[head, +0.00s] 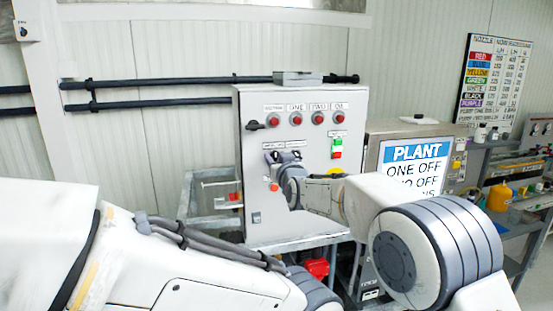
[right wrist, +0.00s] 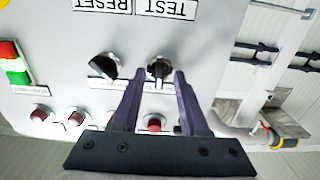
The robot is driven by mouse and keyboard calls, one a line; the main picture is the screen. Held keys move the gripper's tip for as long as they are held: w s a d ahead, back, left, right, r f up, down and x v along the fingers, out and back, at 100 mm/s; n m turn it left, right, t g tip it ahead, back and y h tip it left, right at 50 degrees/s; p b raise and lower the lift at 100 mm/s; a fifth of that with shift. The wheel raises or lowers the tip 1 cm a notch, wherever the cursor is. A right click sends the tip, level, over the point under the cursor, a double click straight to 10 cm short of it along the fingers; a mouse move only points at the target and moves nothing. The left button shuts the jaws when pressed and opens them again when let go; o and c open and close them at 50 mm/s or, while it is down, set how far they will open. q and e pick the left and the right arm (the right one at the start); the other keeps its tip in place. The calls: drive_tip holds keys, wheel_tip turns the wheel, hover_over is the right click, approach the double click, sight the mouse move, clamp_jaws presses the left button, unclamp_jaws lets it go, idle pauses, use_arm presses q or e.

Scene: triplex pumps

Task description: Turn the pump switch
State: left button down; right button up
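The grey control panel (head: 300,210) stands ahead in the head view. In the right wrist view, where its labels appear upside down, two black rotary switches (right wrist: 105,66) (right wrist: 159,69) sit side by side on the panel face (right wrist: 60,30). My right gripper (right wrist: 158,76) is open, with its two dark purple fingers apart. Its tips are on either side of the right-hand switch in that view; I cannot tell whether they touch it. In the head view my right gripper (head: 273,158) is at the panel face, and it partly hides the switches. My left gripper is not in view.
Red lamps (head: 297,118) line the panel's top, with a green and red button block (head: 337,147) below. A PLANT sign (head: 415,165) is on a cabinet at right. Black pipes (head: 160,82) run along the wall. A cluttered bench is at far right.

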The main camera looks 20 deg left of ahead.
drive_tip(key=shift+s+d+b, duration=0.15)
drive_tip(key=shift+s+b, duration=0.1)
drive_tip(key=shift+b, duration=0.05)
drive_tip(key=b+v, duration=0.5)
drive_tip(key=v, duration=0.5)
drive_tip(key=shift+w, duration=0.1)
